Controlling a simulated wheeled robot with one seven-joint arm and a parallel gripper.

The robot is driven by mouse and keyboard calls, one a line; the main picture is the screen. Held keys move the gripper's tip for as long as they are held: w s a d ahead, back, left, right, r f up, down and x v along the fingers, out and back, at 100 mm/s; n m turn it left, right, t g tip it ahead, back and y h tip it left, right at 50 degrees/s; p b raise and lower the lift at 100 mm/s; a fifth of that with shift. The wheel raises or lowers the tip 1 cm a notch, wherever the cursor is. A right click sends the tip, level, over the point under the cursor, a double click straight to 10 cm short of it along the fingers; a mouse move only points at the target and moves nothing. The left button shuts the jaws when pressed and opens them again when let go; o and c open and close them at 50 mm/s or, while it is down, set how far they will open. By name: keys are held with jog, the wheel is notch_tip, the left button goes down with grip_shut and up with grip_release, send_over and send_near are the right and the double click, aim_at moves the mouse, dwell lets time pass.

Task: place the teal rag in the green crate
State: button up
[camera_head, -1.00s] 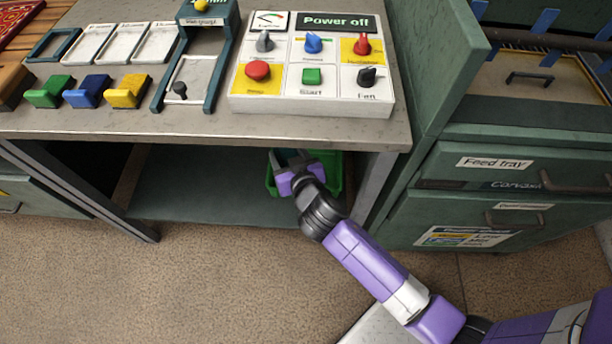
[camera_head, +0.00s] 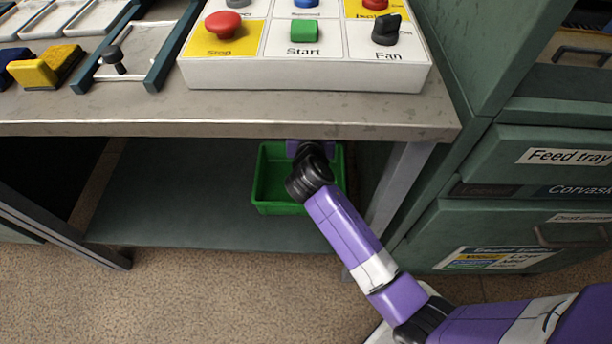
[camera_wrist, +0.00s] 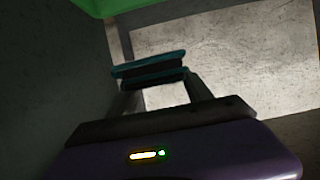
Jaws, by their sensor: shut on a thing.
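The green crate (camera_head: 278,208) stands on the lower shelf under the bench, near the right leg. The part of its inside that shows looks empty. My gripper (camera_wrist: 155,82) is under the bench top; in the head view its fingers are hidden behind my wrist and the bench edge. In the wrist view it is shut on the teal rag (camera_wrist: 148,58), a dark, flat piece with teal edges across the fingertips. Part of the green crate (camera_wrist: 105,6) shows at the top left of that view, apart from the rag in the picture.
The bench top (camera_head: 300,128) overhangs my wrist closely. A metal leg (camera_head: 395,195) stands right of the crate. A control panel (camera_head: 305,75) with buttons sits on the bench. A green drawer cabinet (camera_head: 480,220) is at the right. The shelf (camera_head: 180,200) left of the crate is clear.

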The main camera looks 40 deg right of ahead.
notch_tip(320, 180, down, 18)
jog(key=b, duration=0.7)
jog(key=shift+r, duration=0.2)
jog(key=shift+f+b, duration=0.4)
jog(key=shift+b, duration=0.1)
